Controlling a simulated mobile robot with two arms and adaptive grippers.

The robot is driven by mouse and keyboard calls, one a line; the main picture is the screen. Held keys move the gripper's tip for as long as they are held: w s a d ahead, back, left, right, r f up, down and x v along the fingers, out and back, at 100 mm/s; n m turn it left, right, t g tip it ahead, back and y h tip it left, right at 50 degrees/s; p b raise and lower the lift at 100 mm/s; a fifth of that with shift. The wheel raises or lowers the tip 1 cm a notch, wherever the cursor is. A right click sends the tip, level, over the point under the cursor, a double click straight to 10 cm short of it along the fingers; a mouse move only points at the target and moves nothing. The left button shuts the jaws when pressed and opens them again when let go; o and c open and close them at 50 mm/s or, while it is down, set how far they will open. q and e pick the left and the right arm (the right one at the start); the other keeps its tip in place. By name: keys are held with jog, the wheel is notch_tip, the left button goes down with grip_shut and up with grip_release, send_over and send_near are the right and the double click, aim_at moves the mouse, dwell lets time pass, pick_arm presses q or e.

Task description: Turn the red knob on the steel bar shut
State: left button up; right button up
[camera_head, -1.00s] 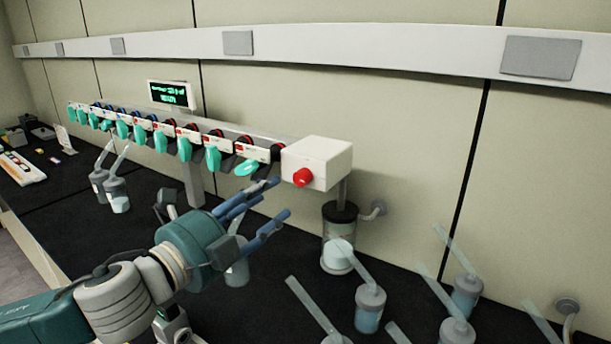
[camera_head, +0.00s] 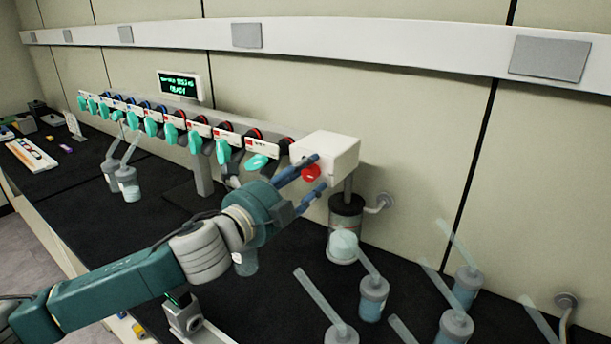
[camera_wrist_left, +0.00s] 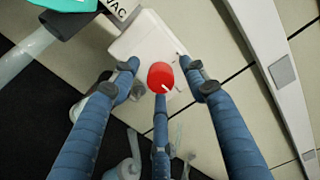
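The red knob (camera_head: 311,173) sits on the front of the white box (camera_head: 335,148) at the right end of the steel bar (camera_head: 205,180). My left gripper (camera_head: 318,176) is open, with its blue fingers spread around the knob. In the left wrist view the red knob (camera_wrist_left: 160,77) shows a white mark pointing to its lower right. The open left gripper (camera_wrist_left: 158,92) has fingers left, right and below it; the lower fingertip is close under the knob, and I cannot tell whether it touches. My right gripper is not in view.
Several teal-handled valves (camera_head: 196,142) line the bar, with a lit display (camera_head: 178,86) above. A dark-topped canister (camera_head: 345,222) stands below the box. Several flasks (camera_head: 373,297) stand on the black bench at right.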

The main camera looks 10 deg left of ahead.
pick_arm(q)
jog(key=c, duration=0.8)
grip_shut()
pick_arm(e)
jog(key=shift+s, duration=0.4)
pick_arm(q)
jog(key=shift+n, duration=0.3)
jog(key=n+p, duration=0.1)
jog(key=n, duration=0.3)
jog(key=n+p, duration=0.1)
jog(key=n, duration=0.3)
jog(key=n+p, duration=0.2)
jog(key=n, duration=0.3)
jog(key=shift+r+p, duration=0.1)
jog(key=shift+p, duration=0.2)
jog(key=shift+n+p, duration=1)
jog(key=shift+n, duration=1.2)
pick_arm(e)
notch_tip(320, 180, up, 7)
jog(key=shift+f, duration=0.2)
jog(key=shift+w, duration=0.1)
